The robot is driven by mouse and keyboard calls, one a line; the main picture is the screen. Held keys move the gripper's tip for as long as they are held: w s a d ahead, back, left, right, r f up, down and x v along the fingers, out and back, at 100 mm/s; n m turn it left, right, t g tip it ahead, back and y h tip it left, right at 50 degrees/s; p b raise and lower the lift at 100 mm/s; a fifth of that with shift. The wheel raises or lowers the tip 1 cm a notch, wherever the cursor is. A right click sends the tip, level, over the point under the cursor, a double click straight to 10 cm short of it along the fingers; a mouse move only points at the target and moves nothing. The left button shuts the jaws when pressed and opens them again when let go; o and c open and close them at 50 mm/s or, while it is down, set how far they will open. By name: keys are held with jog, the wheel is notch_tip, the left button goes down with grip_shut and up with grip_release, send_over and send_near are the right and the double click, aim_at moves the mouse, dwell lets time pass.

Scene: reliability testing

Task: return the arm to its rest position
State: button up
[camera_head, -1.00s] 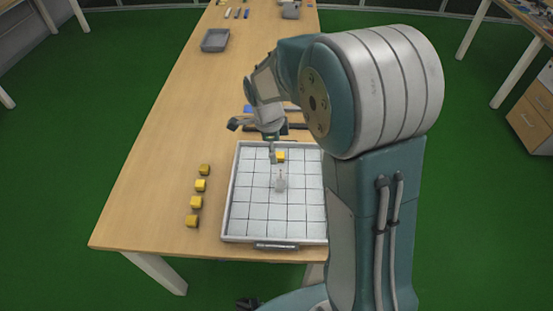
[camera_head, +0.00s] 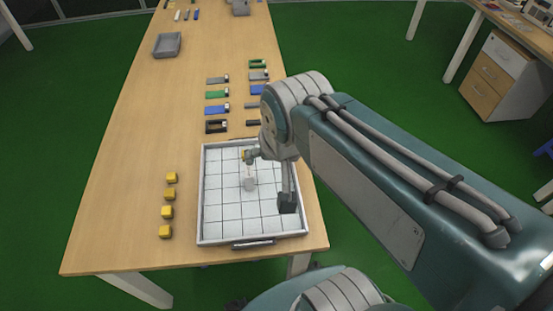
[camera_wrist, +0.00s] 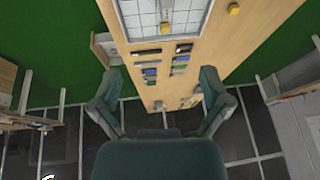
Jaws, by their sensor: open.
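In the wrist view my gripper (camera_wrist: 160,76) has its two fingers spread wide with nothing between them. It hangs in the air, apart from the table. In the head view my arm is folded at the right and covers part of the table's right side. The white gridded tray (camera_head: 213,218) lies flat on the table below the arm's end.
Several yellow cubes (camera_head: 167,212) stand in a row left of the tray. Several flat coloured parts (camera_head: 216,94) lie behind it on the wooden table (camera_head: 130,160). A grey bin (camera_head: 167,45) stands further back. A drawer cabinet (camera_head: 497,75) stands far right on green floor.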

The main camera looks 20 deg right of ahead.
jog(key=s+n, duration=0.3)
jog(key=shift+s+r+t, duration=0.1)
jog(key=shift+r+t, duration=0.05)
jog(key=shift+t, duration=0.25)
